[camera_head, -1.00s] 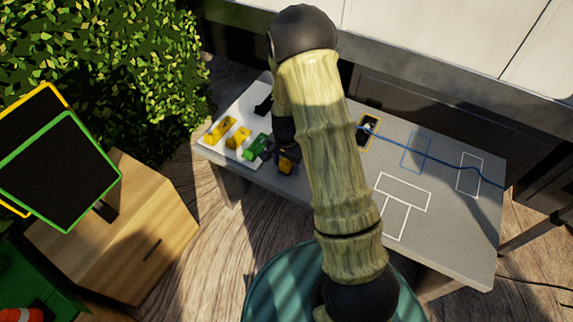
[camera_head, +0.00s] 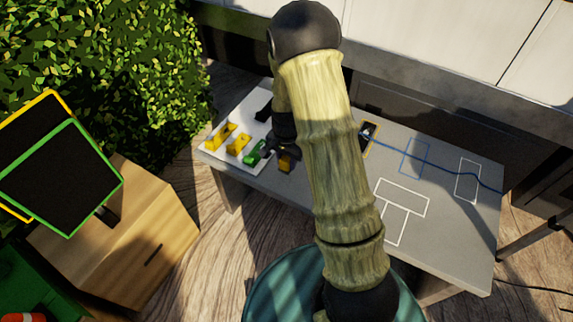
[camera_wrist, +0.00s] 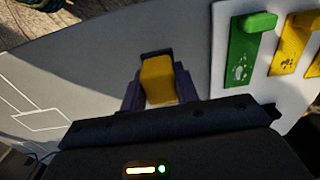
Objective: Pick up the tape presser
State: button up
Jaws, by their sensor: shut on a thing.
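The tape presser shows as a yellow block between my fingers in the wrist view (camera_wrist: 158,80). It shows as a small orange-yellow patch under my gripper in the head view (camera_head: 286,163). My gripper (camera_head: 284,152) is shut on it, with a dark finger on each side in the wrist view. The piece is over the grey table, just right of the white board (camera_head: 243,112). Whether it touches the table is hard to tell. My arm covers the middle of the table in the head view.
The white board carries a green piece (camera_head: 255,152), yellow pieces (camera_head: 238,145) and a black piece (camera_head: 264,112). A blue cable (camera_head: 430,158) crosses the grey table (camera_head: 455,240), past a dark item (camera_head: 367,135). Screens (camera_head: 62,180) and a wooden cabinet (camera_head: 130,240) stand at left.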

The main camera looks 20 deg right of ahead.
aim_at(287, 158)
notch_tip(287, 158, up, 6)
jog(key=shift+f+p, duration=0.1)
jog(key=shift+p, duration=0.6)
jog(key=o, duration=0.4)
jog(key=c, duration=0.3)
jog(key=n, duration=0.2)
jog(key=f+n, duration=0.1)
jog(key=n, duration=0.1)
jog(key=f+n, duration=0.1)
jog(key=shift+w+a+n, duration=0.2)
jog(key=shift+w+n, duration=0.2)
jog(key=n, duration=0.2)
jog(key=f+n, duration=0.1)
jog(key=shift+w+a, duration=0.15)
jog(key=shift+w, duration=0.1)
